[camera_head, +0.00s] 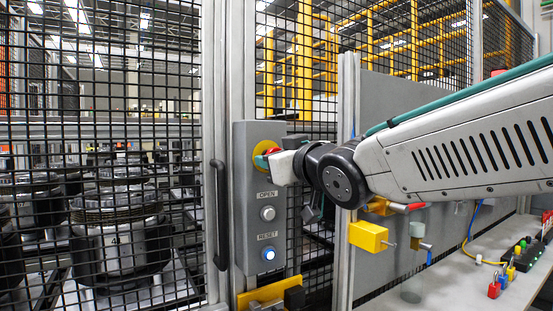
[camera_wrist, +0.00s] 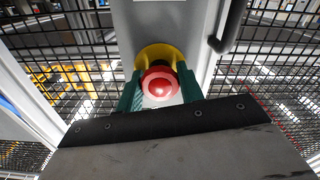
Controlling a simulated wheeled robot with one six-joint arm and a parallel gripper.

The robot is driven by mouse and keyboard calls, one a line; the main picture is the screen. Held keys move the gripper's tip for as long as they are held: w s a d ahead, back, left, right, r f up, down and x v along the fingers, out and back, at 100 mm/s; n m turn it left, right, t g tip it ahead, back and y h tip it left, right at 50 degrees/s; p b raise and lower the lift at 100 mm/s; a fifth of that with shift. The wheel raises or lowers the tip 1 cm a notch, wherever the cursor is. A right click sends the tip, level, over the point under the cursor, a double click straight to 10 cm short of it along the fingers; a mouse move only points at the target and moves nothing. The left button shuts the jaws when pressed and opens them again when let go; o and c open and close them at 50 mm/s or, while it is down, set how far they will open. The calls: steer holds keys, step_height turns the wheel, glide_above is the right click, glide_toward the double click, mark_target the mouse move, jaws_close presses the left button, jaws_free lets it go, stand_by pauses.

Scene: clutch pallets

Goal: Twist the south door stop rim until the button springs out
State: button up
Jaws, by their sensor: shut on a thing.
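The red stop button (camera_wrist: 160,86) with its yellow surround (camera_wrist: 155,54) is on the grey control box (camera_head: 243,201) beside the mesh door. In the wrist view my gripper (camera_wrist: 160,90) has its two green fingers on either side of the red rim and is shut on it. In the head view my gripper (camera_head: 267,158) reaches the box from the right and partly hides the button (camera_head: 275,150). Whether the button is in or out is not clear.
Below the button are a grey OPEN button (camera_head: 268,213) and a lit RESET button (camera_head: 268,254). A dark door handle (camera_head: 221,215) stands left of the box. A yellow latch block (camera_head: 368,236) and a shelf with small padlocks (camera_head: 497,285) are at right.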

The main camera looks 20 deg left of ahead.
steer(key=shift+f+m, duration=0.1)
steer(key=shift+m, duration=0.5)
steer(key=o, duration=1)
steer(key=shift+s+d, duration=0.1)
steer(key=shift+d, duration=0.05)
steer(key=v, duration=0.7)
steer(key=shift+s+d, duration=0.15)
steer(key=shift+s, duration=0.05)
